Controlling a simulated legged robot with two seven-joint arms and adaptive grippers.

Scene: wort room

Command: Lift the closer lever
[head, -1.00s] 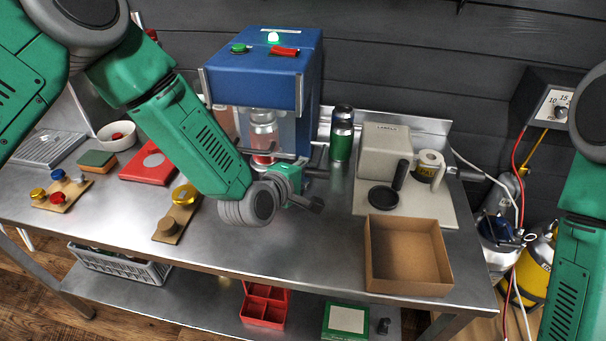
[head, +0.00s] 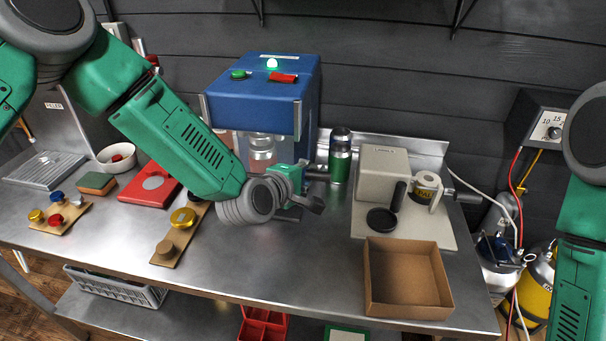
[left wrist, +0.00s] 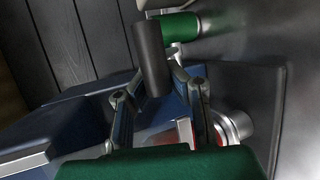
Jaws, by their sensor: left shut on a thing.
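The closer is the blue machine (head: 262,105) at the back middle of the bench, with a lit green lamp on top. A silver can (head: 261,147) stands in it, partly hidden by my left arm. My left gripper (head: 296,182) is at the closer's front right. In the left wrist view its fingers (left wrist: 160,95) are shut on the dark cylindrical handle of the closer lever (left wrist: 150,55). In the head view the gripper mostly hides the lever. My right arm shows at the right edge, but its gripper is out of view.
A green can (head: 340,158) stands right of the closer, close to the gripper. Further right are a grey labeller (head: 382,170) and an open cardboard box (head: 408,305). A wooden strip with a gold knob (head: 183,217) lies left. The bench front middle is clear.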

